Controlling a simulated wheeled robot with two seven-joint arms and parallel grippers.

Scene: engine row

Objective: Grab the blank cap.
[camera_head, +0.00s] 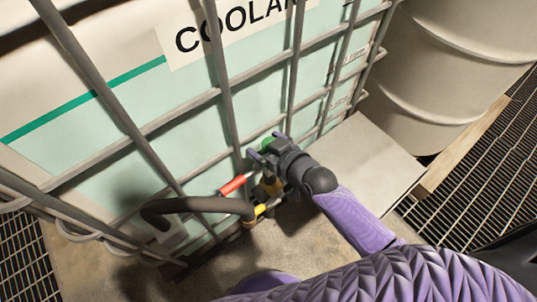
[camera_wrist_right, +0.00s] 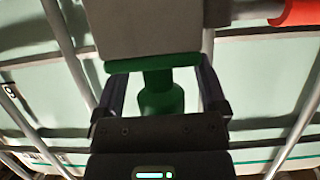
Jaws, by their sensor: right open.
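A green part (camera_head: 268,143), which looks like the blank cap, is at the front of the caged coolant tank, partly hidden by my right gripper (camera_head: 266,152). In the right wrist view the cap (camera_wrist_right: 160,100) shows a wide flat rim and a narrower round body. The fingers of my right gripper (camera_wrist_right: 155,80) stand on either side of the cap's body, with a visible gap on both sides. The gripper is open. A grey block (camera_wrist_right: 150,28) lies beyond the rim in that view. My left gripper is not in view.
The coolant tank (camera_head: 195,125) sits behind grey cage bars. A red lever (camera_head: 235,184) and a dark hose (camera_head: 195,205) with a yellow fitting (camera_head: 260,210) are close to the gripper's left. A pale drum (camera_head: 430,80) stands at right, with floor grating (camera_head: 485,165) beside it.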

